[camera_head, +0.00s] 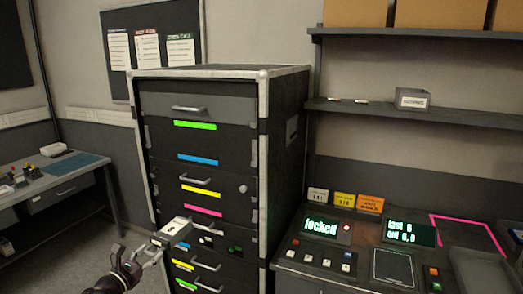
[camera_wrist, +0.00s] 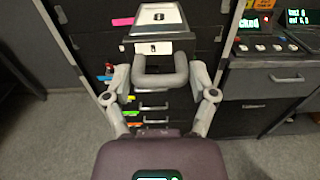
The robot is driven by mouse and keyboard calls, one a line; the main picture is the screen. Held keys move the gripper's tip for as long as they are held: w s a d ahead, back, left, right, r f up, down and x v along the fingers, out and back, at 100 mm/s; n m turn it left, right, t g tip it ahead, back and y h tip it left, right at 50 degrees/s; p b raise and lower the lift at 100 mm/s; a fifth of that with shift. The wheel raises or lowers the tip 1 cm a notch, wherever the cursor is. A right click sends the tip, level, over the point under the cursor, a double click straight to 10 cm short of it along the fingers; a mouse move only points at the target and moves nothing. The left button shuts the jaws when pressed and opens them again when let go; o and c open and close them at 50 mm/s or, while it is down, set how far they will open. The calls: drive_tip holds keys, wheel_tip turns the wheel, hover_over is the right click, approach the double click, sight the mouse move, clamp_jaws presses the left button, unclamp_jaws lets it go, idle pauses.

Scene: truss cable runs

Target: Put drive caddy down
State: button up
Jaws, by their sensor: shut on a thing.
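My gripper (camera_head: 148,254) is at the lower middle of the head view, in front of the black rack. It is shut on the drive caddy (camera_head: 175,232), a small grey box with a pale label, held in the air. In the wrist view my gripper (camera_wrist: 160,78) has its fingers on both sides of the grey U-shaped handle of the caddy (camera_wrist: 155,18). The caddy's label there appears to read 8. The exact finger contact is hard to see. The caddy hides part of the rack front behind it.
The rack (camera_head: 205,105) has drawers with coloured strips. At right, a console bench (camera_head: 350,285) carries a screen reading "locked", buttons and a pink outline (camera_head: 467,218). A shelf (camera_head: 370,108) holds a small grey bin (camera_head: 411,99). A table (camera_head: 45,185) with a blue mat stands left.

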drive_tip(key=shift+r+p, duration=0.9)
drive_tip(key=shift+r, duration=0.45)
